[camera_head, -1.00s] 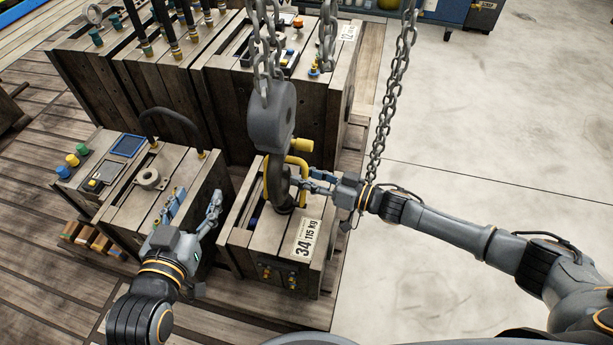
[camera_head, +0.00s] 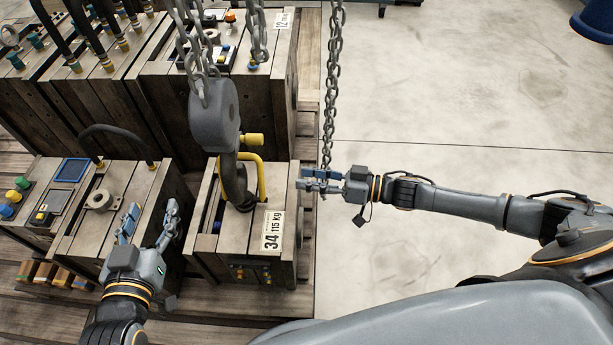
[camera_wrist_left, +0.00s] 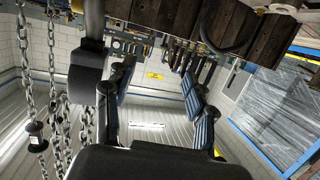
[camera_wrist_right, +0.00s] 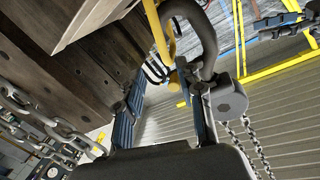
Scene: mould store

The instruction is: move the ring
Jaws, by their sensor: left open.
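Similar round parts stand on the boxes behind, so I cannot tell for sure which is the task's ring. My left gripper (camera_head: 152,212) is open and empty above that box's front right part, to the right of the ring. Its spread fingers show in the left wrist view (camera_wrist_left: 160,95). My right gripper (camera_head: 303,181) is open and empty, right of the box labelled 34 (camera_head: 272,231). Its fingers show apart in the right wrist view (camera_wrist_right: 163,95).
A large hook (camera_head: 236,185) hangs from a chain block (camera_head: 214,113) over the box labelled 34, beside a yellow handle (camera_head: 262,175). A loose chain (camera_head: 331,85) hangs just behind my right gripper. Taller boxes stand behind.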

